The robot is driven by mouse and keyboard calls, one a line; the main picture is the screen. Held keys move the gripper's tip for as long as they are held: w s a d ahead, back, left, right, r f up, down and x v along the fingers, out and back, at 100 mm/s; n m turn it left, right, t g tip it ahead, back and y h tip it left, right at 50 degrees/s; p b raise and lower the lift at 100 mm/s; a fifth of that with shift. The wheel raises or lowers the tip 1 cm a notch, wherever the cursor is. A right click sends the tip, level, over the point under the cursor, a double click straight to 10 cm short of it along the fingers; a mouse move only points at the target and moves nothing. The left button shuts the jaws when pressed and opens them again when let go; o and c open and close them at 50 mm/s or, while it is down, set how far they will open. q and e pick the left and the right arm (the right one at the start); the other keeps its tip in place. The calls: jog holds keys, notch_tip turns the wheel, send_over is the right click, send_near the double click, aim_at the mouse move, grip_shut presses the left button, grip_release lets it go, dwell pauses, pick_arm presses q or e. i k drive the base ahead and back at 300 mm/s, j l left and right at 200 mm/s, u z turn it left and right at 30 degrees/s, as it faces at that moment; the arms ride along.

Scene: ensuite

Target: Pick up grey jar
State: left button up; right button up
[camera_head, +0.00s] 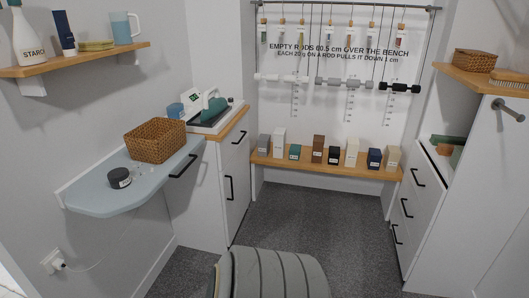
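A small dark grey jar (119,178) with a pale label stands on the light blue fold-down counter (95,205) at the left, near its front end. A few small clear items (137,168) lie just right of it, too small to make out. Neither of my grippers shows in the head view.
A wicker basket (155,141) stands behind the jar on the counter. A scale (215,117) with green items sits on the cabinet beyond. A wooden shelf (75,60) hangs above the counter. Several small boxes line the low wooden bench (330,167). The grey floor (320,225) is mostly clear.

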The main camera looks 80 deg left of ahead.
aim_at(121, 184)
jog(key=u, duration=3.8)
jog(key=i+l, duration=0.2)
jog(key=l, duration=0.15)
jog(key=i+l, duration=0.2)
jog(key=l, duration=0.15)
jog(key=i+l, duration=0.2)
jog(key=l+z, duration=0.05)
jog(key=l, duration=0.05)
